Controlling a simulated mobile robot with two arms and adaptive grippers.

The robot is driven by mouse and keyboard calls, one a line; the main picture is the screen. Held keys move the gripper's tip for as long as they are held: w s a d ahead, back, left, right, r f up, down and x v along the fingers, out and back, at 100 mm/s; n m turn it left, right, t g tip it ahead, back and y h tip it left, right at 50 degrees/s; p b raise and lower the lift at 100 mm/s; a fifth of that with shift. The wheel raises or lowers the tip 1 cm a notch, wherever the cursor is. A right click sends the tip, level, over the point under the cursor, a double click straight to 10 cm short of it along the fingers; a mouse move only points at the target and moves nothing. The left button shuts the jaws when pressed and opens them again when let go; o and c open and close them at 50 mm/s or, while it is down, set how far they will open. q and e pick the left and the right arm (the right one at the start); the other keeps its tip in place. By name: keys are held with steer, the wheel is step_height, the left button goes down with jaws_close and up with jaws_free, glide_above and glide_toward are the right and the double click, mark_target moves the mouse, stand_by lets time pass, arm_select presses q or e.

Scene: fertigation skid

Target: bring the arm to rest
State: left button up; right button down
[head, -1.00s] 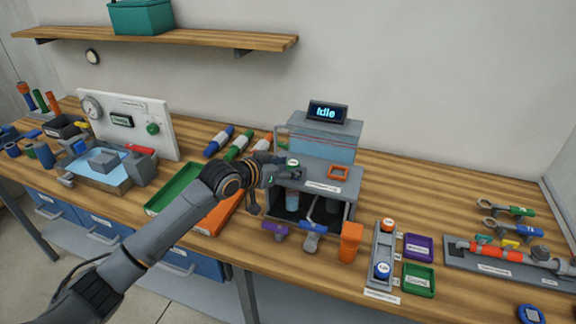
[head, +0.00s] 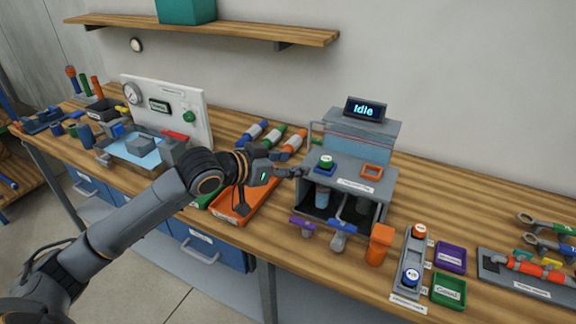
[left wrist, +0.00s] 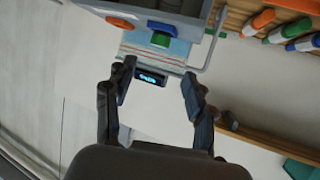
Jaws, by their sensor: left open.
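My left arm comes in from the left in the head view. Its gripper (head: 288,172) is beside the left edge of the grey skid box (head: 345,182), near a green-topped cap (head: 326,161) that sits on the box top. In the left wrist view the gripper (left wrist: 158,95) has its two fingers spread apart with nothing between them. Beyond the fingers are the display (left wrist: 150,76), the green block (left wrist: 161,39) and the orange ring (left wrist: 121,23). My right gripper is not in view.
The display (head: 366,108) reads "Idle". An orange tray (head: 236,214) lies below my left forearm. An orange block (head: 379,244) and a holder with capped bottles (head: 412,258) stand right of the box. Purple (head: 451,257) and green (head: 448,291) trays lie further right. A shelf (head: 230,32) runs above.

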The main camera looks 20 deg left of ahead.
arm_select(q)
steer(key=shift+s+a+r, duration=0.1)
steer(key=shift+s+r, duration=0.05)
steer(key=shift+s, duration=0.15)
